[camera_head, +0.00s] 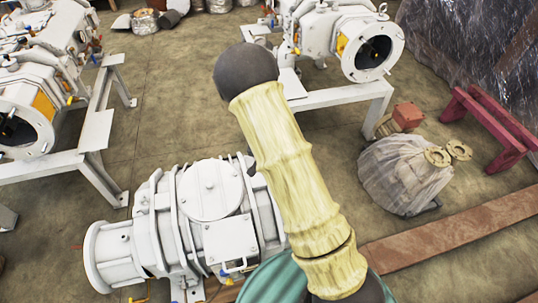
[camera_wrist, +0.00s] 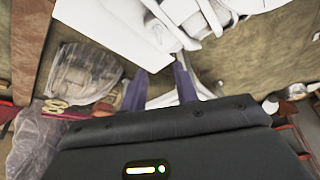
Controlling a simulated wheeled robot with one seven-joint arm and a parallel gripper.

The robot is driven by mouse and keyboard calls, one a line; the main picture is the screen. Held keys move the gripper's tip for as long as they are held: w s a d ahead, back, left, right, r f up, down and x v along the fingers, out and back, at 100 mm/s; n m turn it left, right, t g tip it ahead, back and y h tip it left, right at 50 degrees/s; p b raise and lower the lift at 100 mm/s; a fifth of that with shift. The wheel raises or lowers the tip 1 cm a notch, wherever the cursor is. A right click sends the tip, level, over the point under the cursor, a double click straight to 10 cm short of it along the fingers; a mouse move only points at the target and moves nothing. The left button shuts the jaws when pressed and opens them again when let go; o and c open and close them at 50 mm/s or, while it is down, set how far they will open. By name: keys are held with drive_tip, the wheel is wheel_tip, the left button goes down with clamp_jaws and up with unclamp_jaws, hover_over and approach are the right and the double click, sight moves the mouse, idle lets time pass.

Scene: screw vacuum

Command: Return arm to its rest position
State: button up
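My arm (camera_head: 290,170) rises through the middle of the head view, with pale yellow ridged links and a dark rounded end (camera_head: 245,70) at the top. My gripper is not visible in the head view. In the wrist view my gripper (camera_wrist: 160,85) shows two bluish-purple fingers standing apart, with nothing seen between them but background. Its dark body fills the lower part of that view. A white vacuum pump (camera_head: 205,215) is left of my arm in the head view, and my arm overlaps its right edge.
White pumps on stands are at the left (camera_head: 25,115) and back right (camera_head: 345,40). A plastic-wrapped bundle (camera_head: 400,175), a red stand (camera_head: 490,120) and a rusty beam (camera_head: 450,230) are at right. Bare floor (camera_head: 160,120) shows between them. A white slab (camera_wrist: 110,35) is beyond the fingers.

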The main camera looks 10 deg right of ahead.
drive_tip(key=shift+s+a+r, duration=0.1)
drive_tip(key=shift+s+r, duration=0.15)
drive_tip(key=shift+r, duration=0.4)
drive_tip(key=s+d+r+n+g+y, duration=0.1)
drive_tip(key=s+d+r+n, duration=0.15)
drive_tip(key=s+r, duration=0.75)
drive_tip(key=s+d+r+n+g+y, duration=0.1)
drive_tip(key=s+r+n, duration=0.2)
drive_tip(key=s+r, duration=0.7)
wheel_tip(320, 180, up, 13)
drive_tip(key=p, duration=1.4)
drive_tip(key=shift+s+p, duration=0.3)
drive_tip(key=shift+p, duration=0.1)
